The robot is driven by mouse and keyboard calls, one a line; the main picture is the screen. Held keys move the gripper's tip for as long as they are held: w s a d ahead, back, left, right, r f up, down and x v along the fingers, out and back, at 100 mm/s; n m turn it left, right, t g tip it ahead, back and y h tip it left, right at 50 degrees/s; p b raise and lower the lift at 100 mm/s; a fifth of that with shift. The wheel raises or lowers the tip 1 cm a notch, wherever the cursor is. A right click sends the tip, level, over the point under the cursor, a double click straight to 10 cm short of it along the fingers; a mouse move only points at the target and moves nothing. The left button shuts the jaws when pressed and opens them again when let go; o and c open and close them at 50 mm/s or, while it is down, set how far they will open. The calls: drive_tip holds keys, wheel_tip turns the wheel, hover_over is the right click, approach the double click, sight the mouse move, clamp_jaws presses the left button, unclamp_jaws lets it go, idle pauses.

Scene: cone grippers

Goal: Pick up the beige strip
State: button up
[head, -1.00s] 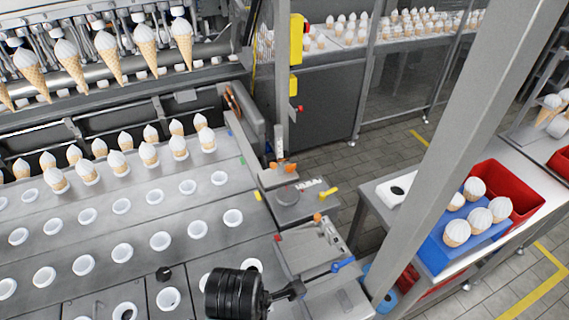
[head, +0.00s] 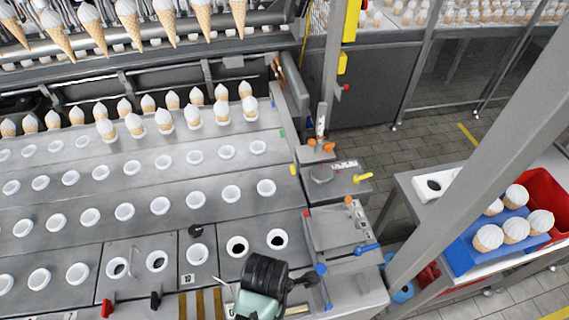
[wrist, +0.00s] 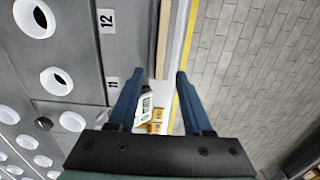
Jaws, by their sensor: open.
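A thin beige strip (wrist: 163,42) lies lengthwise along the edge of the grey machine top in the wrist view, in line with the space between my fingers. My gripper (wrist: 159,76) is open, with its two blue fingers apart and nothing visibly held. The strip lies beyond the fingertips; its near end is hard to make out. In the head view my dark wrist and teal arm part show at the bottom, and the fingertips cannot be made out. I cannot clearly pick out the same strip there.
A white device with a dark display (wrist: 146,105) and small yellow-brown pieces (wrist: 155,121) show between my fingers. The grey machine top (head: 150,220) has rows of white-rimmed holes and standing cones. A blue tray (head: 470,258) with cones stands right, beyond a grey post (head: 470,150).

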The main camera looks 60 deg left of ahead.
drive_tip(key=shift+s+f+p, duration=0.1)
drive_tip(key=shift+f+p, duration=0.25)
drive_tip(key=shift+f, duration=1.7)
clamp_jaws()
